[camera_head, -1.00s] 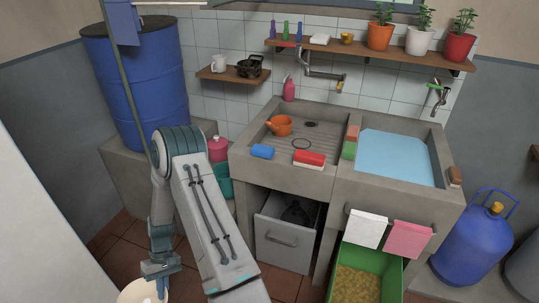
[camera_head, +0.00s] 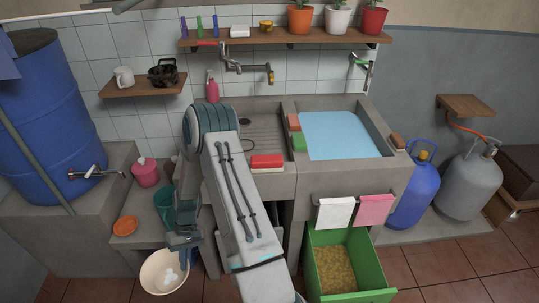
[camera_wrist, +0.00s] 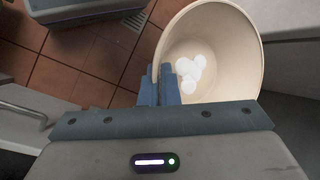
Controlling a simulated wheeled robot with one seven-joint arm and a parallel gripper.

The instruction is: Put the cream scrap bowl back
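The cream scrap bowl (camera_head: 158,286) is low at the front left of the sink in the head view, with white pieces in it. My gripper (camera_head: 184,242) is above its right rim. In the wrist view the bowl (camera_wrist: 225,50) opens toward the camera, with several white round pieces (camera_wrist: 190,72) inside. There my gripper (camera_wrist: 160,85) has its blue fingers close together on the near left part of the rim, pinching the wall. The bowl appears off the tiled floor. Its underside is hidden.
A low ledge carries an orange dish (camera_head: 125,226), a teal bucket (camera_head: 162,207) and a pink container (camera_head: 146,172). The green bin (camera_head: 372,272) stands under the basin, below hanging cloths (camera_head: 335,213). Floor at the right (camera_head: 455,262) is clear.

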